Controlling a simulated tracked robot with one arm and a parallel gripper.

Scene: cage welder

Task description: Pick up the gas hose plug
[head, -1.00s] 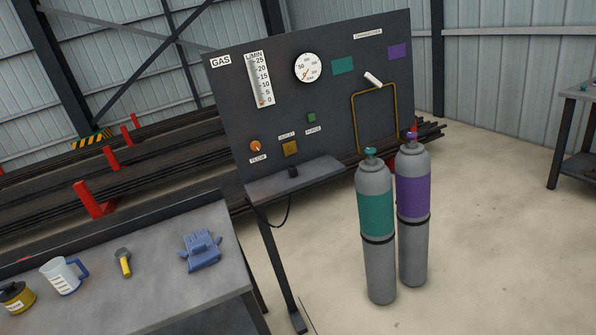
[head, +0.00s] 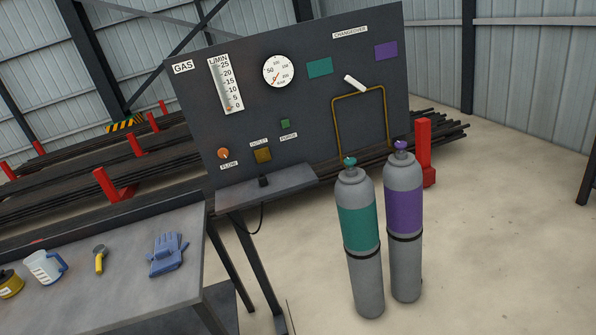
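The gas hose plug (head: 263,181) is a small dark upright piece on the narrow grey shelf (head: 290,183) at the foot of the dark gas panel (head: 300,120). A black hose (head: 258,220) hangs in a loop below the shelf's front edge. A brass outlet block (head: 263,155) sits on the panel just above the plug, apart from it. My gripper is not in the picture.
Two gas cylinders, one with a teal band (head: 358,228) and one with a purple band (head: 404,210), stand right of the shelf. A workbench (head: 140,290) at lower left holds blue gloves (head: 167,254), a yellow-handled tool (head: 99,260) and a mug (head: 43,267).

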